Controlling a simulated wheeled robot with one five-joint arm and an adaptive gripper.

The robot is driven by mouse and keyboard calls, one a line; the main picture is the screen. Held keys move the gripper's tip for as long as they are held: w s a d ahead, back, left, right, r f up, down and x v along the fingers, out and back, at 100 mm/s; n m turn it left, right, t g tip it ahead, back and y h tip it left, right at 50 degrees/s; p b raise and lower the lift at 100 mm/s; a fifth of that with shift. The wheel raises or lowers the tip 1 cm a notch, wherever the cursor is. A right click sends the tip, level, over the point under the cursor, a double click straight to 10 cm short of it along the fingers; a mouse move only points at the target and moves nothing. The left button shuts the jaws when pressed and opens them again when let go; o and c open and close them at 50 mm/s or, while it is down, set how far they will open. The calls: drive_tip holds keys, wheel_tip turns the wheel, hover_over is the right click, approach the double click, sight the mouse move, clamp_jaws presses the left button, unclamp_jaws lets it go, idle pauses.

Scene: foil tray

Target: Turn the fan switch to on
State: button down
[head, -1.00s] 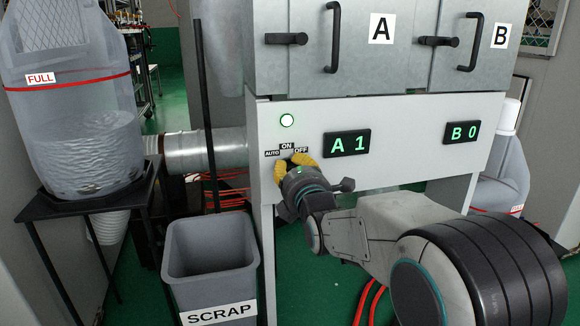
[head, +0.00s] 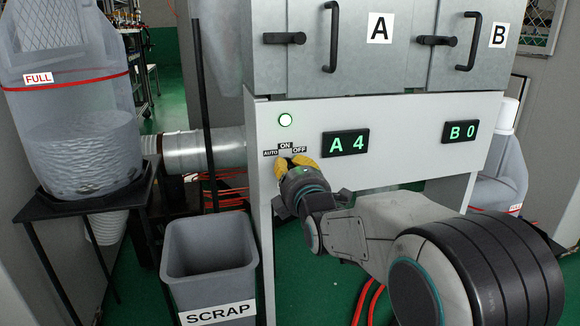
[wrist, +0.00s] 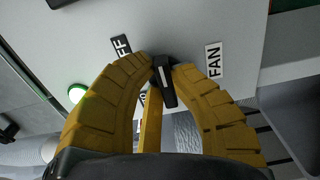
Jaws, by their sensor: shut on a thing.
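The fan switch (wrist: 167,84) is a black knob with a white mark. In the wrist view it sits between my two yellow fingers, under the FAN label (wrist: 214,60) side and near the OFF label (wrist: 121,46). Another label by the left finger is mostly hidden. My gripper (wrist: 165,78) is shut on the knob. In the head view my gripper (head: 296,162) covers the knob, just below the AUTO label (head: 270,153), ON label (head: 285,146) and OFF label (head: 299,150). Which label the knob points to is unclear.
A lit green lamp (head: 285,120) is above the labels. Display A (head: 346,143) reads A 4; display B (head: 461,131) reads B 0. A grey scrap bin (head: 210,250) stands below left, with a duct (head: 205,150) behind it. Cabinet doors with handles are above.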

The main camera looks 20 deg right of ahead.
drive_tip(key=shift+r, duration=0.25)
drive_tip(key=c, duration=1.5)
unclamp_jaws()
drive_tip(key=o, duration=0.4)
drive_tip(key=shift+w+f, duration=0.15)
drive_tip(key=shift+f, duration=0.1)
drive_tip(key=s, duration=1.2)
drive_tip(key=shift+r, duration=0.1)
